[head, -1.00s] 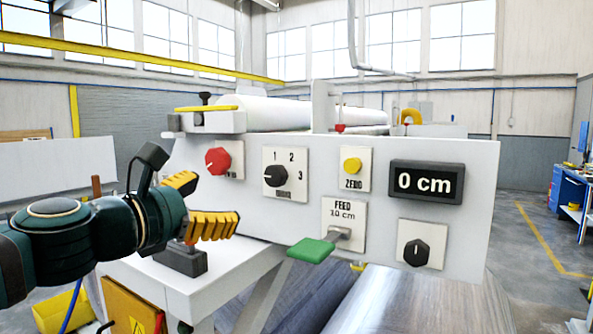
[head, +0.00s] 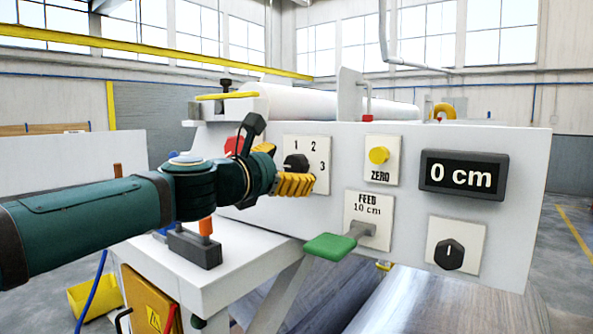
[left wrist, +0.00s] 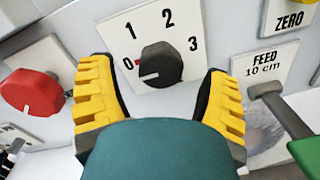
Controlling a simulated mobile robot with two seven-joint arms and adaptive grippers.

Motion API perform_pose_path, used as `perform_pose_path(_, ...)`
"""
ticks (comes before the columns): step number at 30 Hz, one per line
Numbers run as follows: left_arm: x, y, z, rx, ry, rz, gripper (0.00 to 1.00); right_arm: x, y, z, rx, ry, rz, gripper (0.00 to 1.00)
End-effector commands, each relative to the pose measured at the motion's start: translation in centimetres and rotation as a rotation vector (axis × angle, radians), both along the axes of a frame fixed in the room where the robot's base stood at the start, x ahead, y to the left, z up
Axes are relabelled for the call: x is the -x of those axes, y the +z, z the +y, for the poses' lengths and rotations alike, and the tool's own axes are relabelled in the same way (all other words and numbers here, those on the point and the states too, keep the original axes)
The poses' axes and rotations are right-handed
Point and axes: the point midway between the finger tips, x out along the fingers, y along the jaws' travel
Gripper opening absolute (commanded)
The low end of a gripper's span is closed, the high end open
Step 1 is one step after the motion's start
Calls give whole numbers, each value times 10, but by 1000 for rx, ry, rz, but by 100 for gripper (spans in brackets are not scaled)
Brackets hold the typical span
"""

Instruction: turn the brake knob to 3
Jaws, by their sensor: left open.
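The brake knob (head: 296,162) is a black round knob on a white plate marked 1, 2 and 3 on the machine's front panel. My left gripper (head: 287,168) has yellow ribbed fingers and is open in front of the knob. In the left wrist view its fingers (left wrist: 157,80) stand either side of the knob, apart from it. In the head view they partly hide the plate. My right gripper is not in view.
A red knob (left wrist: 31,92) is left of the plate. To the right are a yellow ZERO button (head: 379,155), a FEED lever with a green handle (head: 330,246), a display (head: 463,176) reading 0 cm and another black knob (head: 449,254).

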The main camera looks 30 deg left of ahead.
Motion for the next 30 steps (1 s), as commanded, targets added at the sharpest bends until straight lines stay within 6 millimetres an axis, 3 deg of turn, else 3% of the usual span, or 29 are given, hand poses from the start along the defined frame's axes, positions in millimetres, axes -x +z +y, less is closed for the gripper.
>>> perform_pose_path(6, -23, 0, -3, 1, -1, 0, 77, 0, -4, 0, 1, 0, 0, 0)
perform_pose_path(17, -27, 0, -3, 0, 0, 0, 77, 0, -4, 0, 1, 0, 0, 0)
perform_pose_path(18, -27, 0, -3, 0, 0, 0, 71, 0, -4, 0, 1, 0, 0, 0)
perform_pose_path(21, -27, 0, -3, 0, 0, 0, 36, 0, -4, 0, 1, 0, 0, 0)
perform_pose_path(24, -27, 0, -3, 0, -1, 0, 7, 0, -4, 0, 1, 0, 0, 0)
perform_pose_path(30, -27, 0, -3, -6, -1, 0, 7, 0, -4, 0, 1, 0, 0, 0)
